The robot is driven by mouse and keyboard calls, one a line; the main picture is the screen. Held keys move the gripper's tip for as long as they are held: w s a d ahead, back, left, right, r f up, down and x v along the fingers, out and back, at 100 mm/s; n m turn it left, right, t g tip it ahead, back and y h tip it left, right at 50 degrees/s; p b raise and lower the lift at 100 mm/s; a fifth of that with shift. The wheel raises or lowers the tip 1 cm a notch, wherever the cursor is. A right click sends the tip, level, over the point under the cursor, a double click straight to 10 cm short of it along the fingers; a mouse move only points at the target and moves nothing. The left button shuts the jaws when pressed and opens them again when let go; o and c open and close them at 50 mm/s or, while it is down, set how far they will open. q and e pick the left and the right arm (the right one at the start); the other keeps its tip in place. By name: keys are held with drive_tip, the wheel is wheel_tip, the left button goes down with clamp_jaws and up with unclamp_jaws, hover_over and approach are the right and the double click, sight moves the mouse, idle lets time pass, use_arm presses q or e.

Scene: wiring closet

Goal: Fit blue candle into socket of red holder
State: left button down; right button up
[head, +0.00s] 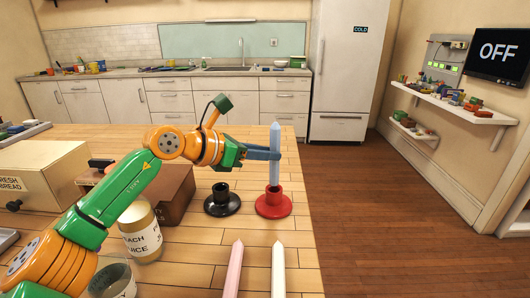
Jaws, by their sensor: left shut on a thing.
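The blue candle (275,140) stands upright in the head view, directly over the red holder (273,206). My left gripper (276,153) comes in from the left and is shut on the candle's middle. The candle's lower end meets the top of the red holder's socket. I cannot tell how deep it sits in the socket. The red holder stands on the wooden table near its right edge. My right gripper is not in view.
A black holder (222,203) stands empty just left of the red one. A jar (140,235), a brown box (165,205) and a bread box (45,178) are to the left. The table (190,270) ends just right of the red holder.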

sight(271, 169)
use_arm(q)
drive_tip(key=shift+f+b, duration=1.4)
drive_tip(key=shift+f, duration=0.45)
drive_tip(key=shift+s+f, duration=0.1)
drive_tip(key=shift+s, duration=0.05)
drive_tip(key=shift+s+f+b, duration=0.2)
drive_tip(key=shift+s+b, duration=0.3)
drive_tip(key=shift+s, duration=0.2)
drive_tip(key=shift+r, duration=0.1)
